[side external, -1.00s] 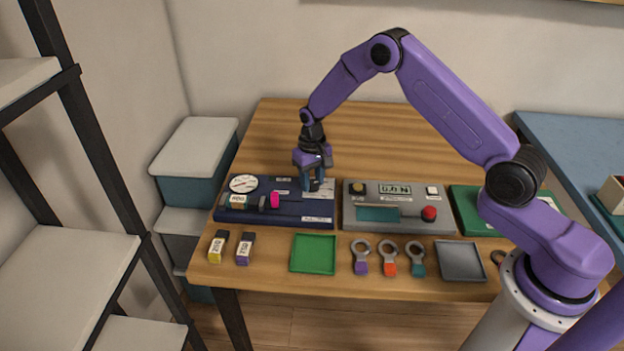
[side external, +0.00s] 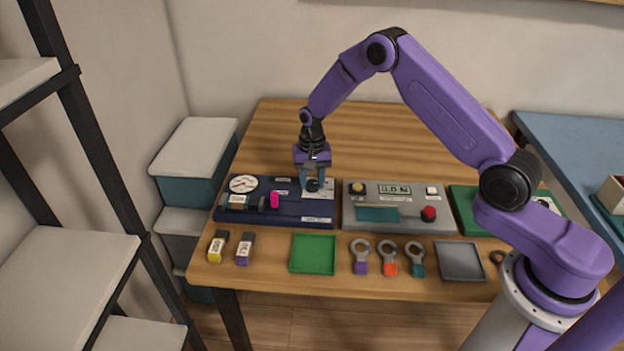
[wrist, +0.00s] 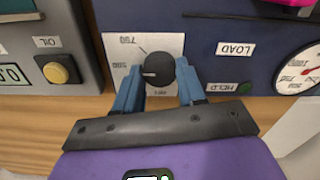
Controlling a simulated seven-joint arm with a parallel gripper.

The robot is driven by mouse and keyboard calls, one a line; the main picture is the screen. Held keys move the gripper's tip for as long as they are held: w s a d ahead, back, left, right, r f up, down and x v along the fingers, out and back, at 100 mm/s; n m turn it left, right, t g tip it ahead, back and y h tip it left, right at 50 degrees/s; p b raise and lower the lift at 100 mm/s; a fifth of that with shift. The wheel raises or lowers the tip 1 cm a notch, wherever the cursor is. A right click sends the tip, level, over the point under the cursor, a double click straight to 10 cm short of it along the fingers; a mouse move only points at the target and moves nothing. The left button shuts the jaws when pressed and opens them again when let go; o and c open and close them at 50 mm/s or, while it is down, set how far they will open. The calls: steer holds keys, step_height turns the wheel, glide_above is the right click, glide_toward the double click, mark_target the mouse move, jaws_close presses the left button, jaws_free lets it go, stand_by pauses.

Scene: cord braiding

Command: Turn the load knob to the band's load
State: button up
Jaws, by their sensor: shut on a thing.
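The black load knob (wrist: 158,72) sits on a white scale card (wrist: 118,50) on the dark blue panel, and the wrist view shows a pale pointer line on its top. Some scale numbers show but are too small to read surely. My gripper (wrist: 160,90) is shut on the knob, one blue finger on each side. In the side view my gripper (side external: 312,184) is upright over the right end of the blue panel (side external: 285,212), partly hiding the knob. A round white dial (side external: 243,184) is at the panel's left, with a labelled block (side external: 237,202) below it.
A grey panel (side external: 440,222) with a display (side external: 394,189) and red button (side external: 428,214) stands right of the blue one. In front lie two labelled blocks (side external: 245,249), a green tray (side external: 312,267), several ring tools (side external: 388,258) and a grey tray (side external: 475,276).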

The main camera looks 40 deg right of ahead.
mark_target(312, 183)
steer(key=o, duration=1.1)
steer(key=shift+c, duration=0.2)
step_height(312, 183, up, 18)
steer(key=shift+f, duration=0.25)
